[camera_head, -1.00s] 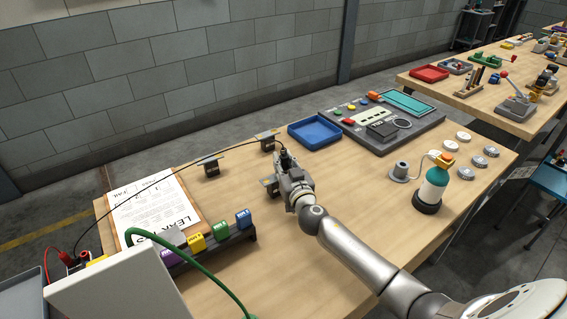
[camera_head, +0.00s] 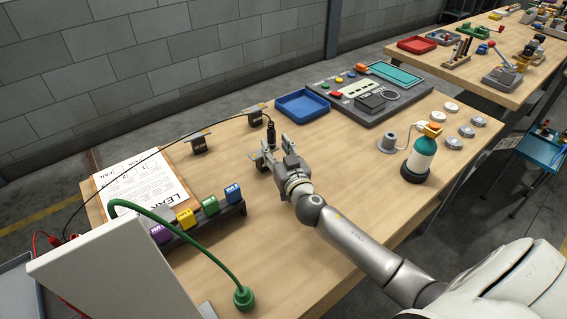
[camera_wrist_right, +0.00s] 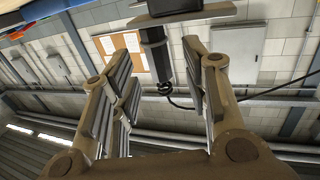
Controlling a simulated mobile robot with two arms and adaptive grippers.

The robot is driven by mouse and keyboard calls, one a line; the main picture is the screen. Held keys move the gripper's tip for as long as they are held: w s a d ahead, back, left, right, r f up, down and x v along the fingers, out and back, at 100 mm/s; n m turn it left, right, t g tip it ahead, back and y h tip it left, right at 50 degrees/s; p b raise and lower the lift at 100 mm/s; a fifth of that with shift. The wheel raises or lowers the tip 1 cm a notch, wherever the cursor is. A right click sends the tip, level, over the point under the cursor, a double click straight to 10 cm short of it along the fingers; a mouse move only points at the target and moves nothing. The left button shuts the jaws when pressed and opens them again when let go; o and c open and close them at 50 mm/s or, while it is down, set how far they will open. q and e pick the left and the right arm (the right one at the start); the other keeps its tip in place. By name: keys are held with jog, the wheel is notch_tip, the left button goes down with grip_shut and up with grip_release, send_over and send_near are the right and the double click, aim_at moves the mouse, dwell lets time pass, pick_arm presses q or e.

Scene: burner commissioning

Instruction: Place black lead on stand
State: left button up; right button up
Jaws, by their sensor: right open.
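The black lead (camera_head: 271,133) stands upright on the nearest small black stand (camera_head: 262,161), a dark block with a light plate on top. Its cable arcs left across the table to the red and black plugs. My right gripper (camera_head: 278,150) is open, close beside the lead on its near right side. In the right wrist view, which looks upside down, the lead (camera_wrist_right: 155,55) meets the stand's plate (camera_wrist_right: 188,17) and shows between the spread fingers with a gap on each side. The lead's lower end is partly hidden in the head view. My left gripper is not in view.
Two similar stands (camera_head: 199,145) (camera_head: 255,116) are farther back. A blue tray (camera_head: 303,104) and a grey control panel (camera_head: 340,108) are beyond. A rack of coloured blocks (camera_head: 242,209) and a clipboard sheet (camera_head: 135,180) lie left. A green-and-white bottle (camera_head: 421,155) stands right.

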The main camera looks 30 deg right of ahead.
aim_at(273, 136)
jog(key=s, duration=0.3)
jog(key=s+a, duration=0.1)
jog(key=s, duration=0.1)
jog(key=shift+f, duration=0.1)
jog(key=shift+o, duration=0.6)
jog(key=shift+s, duration=0.2)
notch_tip(273, 136, up, 5)
jog(key=w+a+n+g+y+p, duration=0.15)
jog(key=n+p, duration=0.35)
jog(key=n, duration=1.6)
jog(key=w+d+n+g+p, duration=0.1)
jog(key=n, duration=0.4)
jog(key=w+d+f+n+g+p, duration=0.1)
jog(key=n, duration=0.4)
jog(key=w+d+n+g+p, duration=0.1)
jog(key=w+n+p, duration=0.1)
jog(key=n, duration=0.3)
jog(key=shift+d+f+h, duration=0.15)
jog(key=shift+f+h, duration=0.2)
jog(key=shift+f, duration=0.05)
pick_arm(q)
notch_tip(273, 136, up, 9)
jog(key=shift+p, duration=0.45)
pick_arm(e)
jog(key=shift+a+x, duration=0.15)
jog(key=shift+x, duration=1.15)
jog(key=shift+a+x, duration=0.1)
jog(key=shift+x, duration=1.25)
